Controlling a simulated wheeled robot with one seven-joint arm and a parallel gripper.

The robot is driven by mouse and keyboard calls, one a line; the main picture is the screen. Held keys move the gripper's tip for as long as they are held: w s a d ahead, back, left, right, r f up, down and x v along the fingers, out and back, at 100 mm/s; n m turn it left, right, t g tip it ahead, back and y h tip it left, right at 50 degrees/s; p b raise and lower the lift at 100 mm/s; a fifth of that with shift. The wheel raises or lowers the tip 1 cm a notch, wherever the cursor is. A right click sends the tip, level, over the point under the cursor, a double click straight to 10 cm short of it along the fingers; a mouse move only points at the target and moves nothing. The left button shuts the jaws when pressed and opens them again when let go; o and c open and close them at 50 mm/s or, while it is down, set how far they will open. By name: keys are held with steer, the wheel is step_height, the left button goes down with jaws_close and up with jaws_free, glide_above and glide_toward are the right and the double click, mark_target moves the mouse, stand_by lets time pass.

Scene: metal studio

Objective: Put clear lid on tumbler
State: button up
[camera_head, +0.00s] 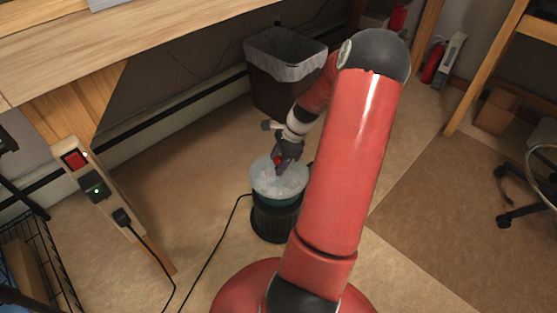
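The tumbler (275,222) stands on the floor near the middle of the view, a dark ribbed cylinder with a teal band near its top. A pale, see-through round disc, which looks like the clear lid (266,182), covers its top. I cannot tell whether the disc sits fully down or lies slightly above the rim. My gripper (279,166) points down at the disc, over its far middle part. The fingertips are small and dark, and I cannot see whether they are closed on the lid. My red arm hides the area right of the tumbler.
A dark bin with a white liner (286,58) stands behind my gripper. A black cord (213,240) runs from the tumbler over the floor at left. A wooden bench (130,50), a power strip (97,188) and a wire rack (50,255) are at left. Open floor lies between.

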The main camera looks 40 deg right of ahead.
steer(key=shift+r, duration=0.1)
steer(key=p+v, duration=0.2)
steer(key=v, duration=1)
steer(key=a+r+n+h, duration=0.4)
steer(key=a+r+n, duration=0.7)
steer(key=a, duration=0.5)
steer(key=s+a+r+n+t, duration=0.1)
steer(key=s+a+r+n, duration=0.2)
steer(key=s+a+n, duration=0.3)
steer(key=s+a+r+n+t, duration=0.2)
steer(key=s+a+r+n, duration=0.1)
steer(key=s+a+n, duration=0.3)
steer(key=shift+s+a+r+t, duration=0.3)
steer(key=shift+s+a, duration=0.1)
steer(key=shift+a, duration=0.7)
